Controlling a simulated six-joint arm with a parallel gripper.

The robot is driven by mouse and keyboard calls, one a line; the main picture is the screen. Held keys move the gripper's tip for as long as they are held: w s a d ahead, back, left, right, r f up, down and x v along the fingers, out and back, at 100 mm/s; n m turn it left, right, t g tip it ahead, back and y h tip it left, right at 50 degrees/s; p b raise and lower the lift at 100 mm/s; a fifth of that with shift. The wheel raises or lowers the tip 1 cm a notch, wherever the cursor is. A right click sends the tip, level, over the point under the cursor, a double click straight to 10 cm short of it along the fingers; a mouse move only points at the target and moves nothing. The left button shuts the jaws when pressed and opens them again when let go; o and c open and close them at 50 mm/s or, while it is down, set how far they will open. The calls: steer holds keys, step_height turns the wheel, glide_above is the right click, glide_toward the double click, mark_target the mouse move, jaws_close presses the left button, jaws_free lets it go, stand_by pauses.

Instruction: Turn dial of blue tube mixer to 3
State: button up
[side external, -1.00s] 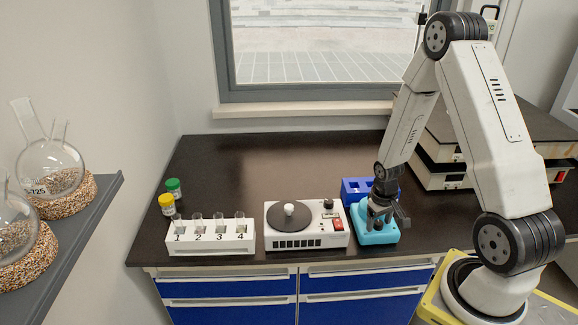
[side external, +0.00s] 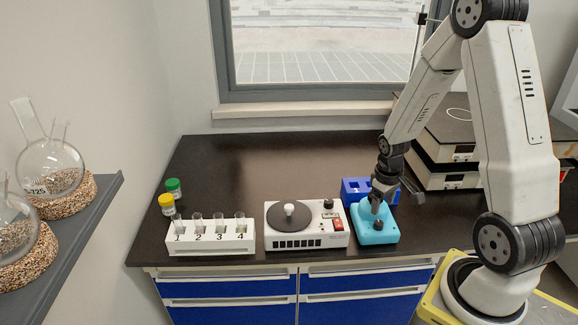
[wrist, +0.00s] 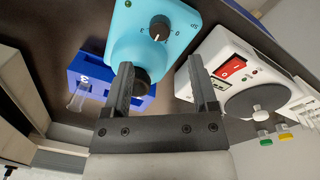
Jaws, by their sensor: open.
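The blue tube mixer (side external: 367,236) is a light-blue box at the front edge of the bench, right of centre. In the wrist view, its face (wrist: 185,50) carries a black dial (wrist: 159,28) with a white pointer line; the scale marks are too small to read surely. A round black cup (wrist: 141,84) on the mixer is partly hidden by my left finger. My gripper (side external: 393,195) is above the mixer's back part. In the wrist view my gripper (wrist: 164,88) is open, with nothing held; the dial lies beyond the fingertips, apart from them.
A white device (side external: 322,238) with a black plate and red switch stands close left of the mixer. A blue rack (side external: 352,189) is right behind it. A numbered white tube rack (side external: 210,243) and capped bottles (side external: 173,187) are farther left. Stacked devices (side external: 440,175) stand right.

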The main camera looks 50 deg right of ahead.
steer(key=a+r+n+t, duration=0.1)
steer(key=a+r, duration=0.3)
steer(key=a, duration=0.6)
steer(key=a+r+n+t, duration=0.1)
steer(key=a+r, duration=0.3)
steer(key=a, duration=0.5)
steer(key=shift+w+a+r+t+y, duration=0.3)
steer(key=shift+w+a+r+t, duration=0.05)
steer(key=shift+r+t, duration=0.05)
steer(key=shift+d, duration=0.1)
steer(key=d+f+m+g, duration=0.1)
steer(key=d+f, duration=0.1)
steer(key=d, duration=0.4)
steer(key=d+f+m, duration=0.2)
steer(key=d+f, duration=0.1)
steer(key=d, duration=0.4)
steer(key=d+f+m+g, duration=0.1)
steer(key=d+f, duration=0.2)
steer(key=d, duration=0.4)
steer(key=shift+s+g, duration=0.3)
steer(key=shift+s, duration=0.1)
steer(key=shift+f, duration=0.15)
